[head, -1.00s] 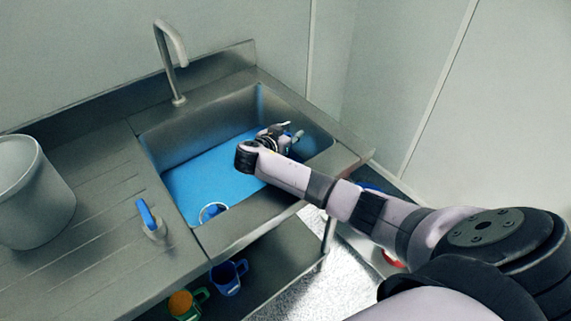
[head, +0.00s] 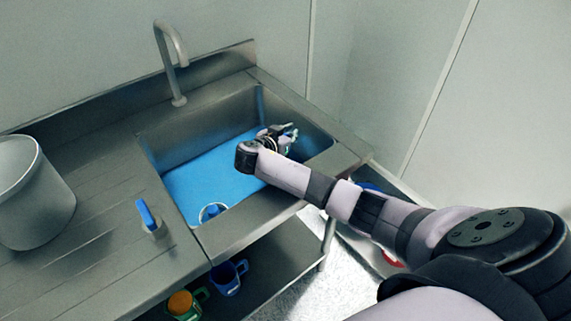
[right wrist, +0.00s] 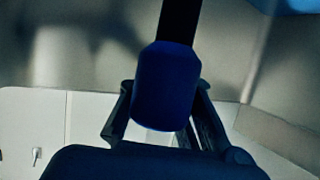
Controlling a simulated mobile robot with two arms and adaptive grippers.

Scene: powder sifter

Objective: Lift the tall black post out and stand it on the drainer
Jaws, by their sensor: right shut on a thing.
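My right gripper (head: 284,131) is down inside the sink basin (head: 190,137), near its right end, over the blue surface. In the right wrist view a long black bar (right wrist: 180,22) runs in from the top and ends in a dark blue rounded block (right wrist: 167,85). I take this to be the tall black post. The block sits between the two fingers of my right gripper (right wrist: 165,118), which is shut on it. In the head view the post is hidden or too small to make out. The drainer (head: 85,240) is the ribbed steel surface left of the sink. My left gripper is out of view.
A pale bucket (head: 35,200) stands on the drainer's left. A small blue-topped piece (head: 147,215) stands near its front right. A white-rimmed round thing (head: 212,211) is in the basin's front. The tap (head: 172,60) rises behind. A blue mug (head: 227,278) sits on the lower shelf.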

